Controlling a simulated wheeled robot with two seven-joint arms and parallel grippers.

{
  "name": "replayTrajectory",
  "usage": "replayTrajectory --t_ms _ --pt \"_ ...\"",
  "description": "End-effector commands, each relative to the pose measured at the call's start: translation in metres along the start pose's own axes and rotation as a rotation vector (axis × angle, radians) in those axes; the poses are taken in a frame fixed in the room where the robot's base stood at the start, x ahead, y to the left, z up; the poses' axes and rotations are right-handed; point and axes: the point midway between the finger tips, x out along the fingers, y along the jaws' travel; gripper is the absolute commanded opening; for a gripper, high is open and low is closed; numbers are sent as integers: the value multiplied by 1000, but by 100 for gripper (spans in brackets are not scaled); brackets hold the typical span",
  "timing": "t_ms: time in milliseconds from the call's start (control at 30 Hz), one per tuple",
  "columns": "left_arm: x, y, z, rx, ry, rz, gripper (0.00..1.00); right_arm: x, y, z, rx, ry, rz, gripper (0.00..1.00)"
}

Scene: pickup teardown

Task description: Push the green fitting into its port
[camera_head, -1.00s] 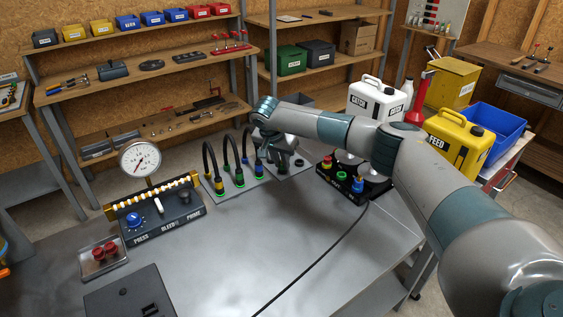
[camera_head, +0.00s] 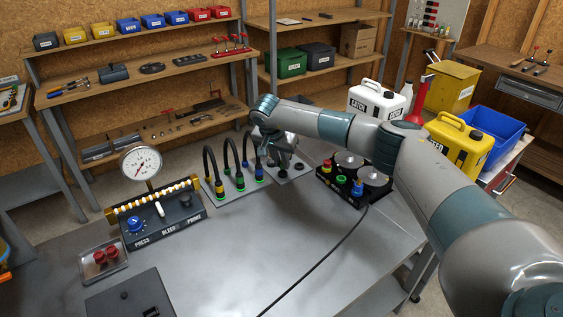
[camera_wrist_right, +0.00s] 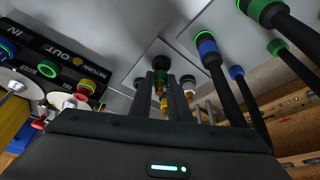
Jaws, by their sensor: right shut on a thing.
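My right gripper (camera_head: 284,168) reaches down at the small grey plate with dark round sockets (camera_head: 300,168), right of the hoses. In the right wrist view its two fingers (camera_wrist_right: 166,100) are shut on a small fitting (camera_wrist_right: 158,86) showing green and brass colour. The fitting's dark end is close to the plate (camera_wrist_right: 148,58) and its sockets. I cannot tell whether it is inside a socket; the fingers hide much of it. In the head view the fitting is hidden by the hand. My left gripper is not in view.
Three black hoses with coloured ends (camera_head: 240,180) stand close left of the hand. A black box with coloured fittings (camera_head: 354,185) is on the right. A gauge panel (camera_head: 162,220) stands at left.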

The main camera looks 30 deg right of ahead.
Motion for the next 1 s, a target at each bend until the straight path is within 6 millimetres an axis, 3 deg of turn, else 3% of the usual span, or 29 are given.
replayTrajectory --t_ms 467,1000 --pt "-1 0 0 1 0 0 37 -2 0 -1 0 1 0 0" --pt "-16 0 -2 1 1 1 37 -32 0 -14 1 0 -1 0"
